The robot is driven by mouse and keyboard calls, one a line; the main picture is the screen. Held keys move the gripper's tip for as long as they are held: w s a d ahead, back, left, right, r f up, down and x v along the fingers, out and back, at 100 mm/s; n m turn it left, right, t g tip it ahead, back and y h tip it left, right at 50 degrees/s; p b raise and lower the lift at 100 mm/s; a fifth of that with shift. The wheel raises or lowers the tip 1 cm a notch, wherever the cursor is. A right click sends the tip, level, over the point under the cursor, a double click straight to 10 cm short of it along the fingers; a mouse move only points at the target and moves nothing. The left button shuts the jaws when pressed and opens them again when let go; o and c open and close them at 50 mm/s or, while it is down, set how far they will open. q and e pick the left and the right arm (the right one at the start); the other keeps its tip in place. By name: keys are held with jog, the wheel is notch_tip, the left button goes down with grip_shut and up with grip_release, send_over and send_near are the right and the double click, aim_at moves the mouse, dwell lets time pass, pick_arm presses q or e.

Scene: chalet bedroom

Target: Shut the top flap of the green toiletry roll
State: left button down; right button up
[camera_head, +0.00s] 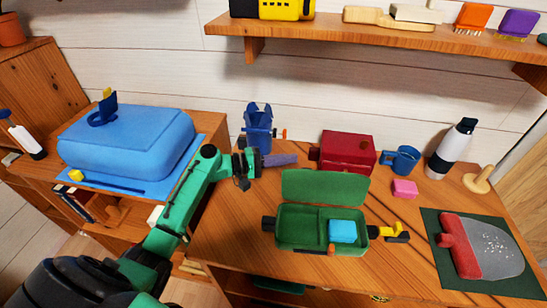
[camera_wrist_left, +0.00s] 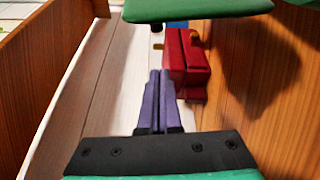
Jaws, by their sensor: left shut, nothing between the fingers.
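The green toiletry roll (camera_head: 283,238) stands open on the wooden desk, with a light blue block (camera_head: 342,231) inside its right part. Its top flap (camera_head: 325,188) is raised at the back edge and leans up and away from the body. A green panel, which looks like the flap (camera_wrist_left: 200,9), crosses the top of the left wrist view. My left gripper (camera_head: 292,159) is up and to the left of the flap, apart from it in the head view. Its purple fingers (camera_wrist_left: 158,80) are together and empty. My right gripper is not in view.
A red box (camera_head: 348,152) stands behind the flap, with a blue mug (camera_head: 402,159) and a pink block (camera_head: 404,188) to its right. A blue holder (camera_head: 258,130) stands near my left gripper. A red and grey item (camera_head: 490,250) lies on a dark mat at right.

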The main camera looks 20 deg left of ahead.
pick_arm(q)
jog(key=d+p, duration=0.1)
jog(key=s+d+p, duration=0.2)
jog(key=shift+s+d+r, duration=0.1)
jog(key=shift+d+r, duration=0.1)
jog(key=shift+r, duration=0.1)
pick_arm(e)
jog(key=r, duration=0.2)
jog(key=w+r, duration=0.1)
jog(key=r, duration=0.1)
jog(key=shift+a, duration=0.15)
pick_arm(q)
jog(key=shift+f, duration=0.1)
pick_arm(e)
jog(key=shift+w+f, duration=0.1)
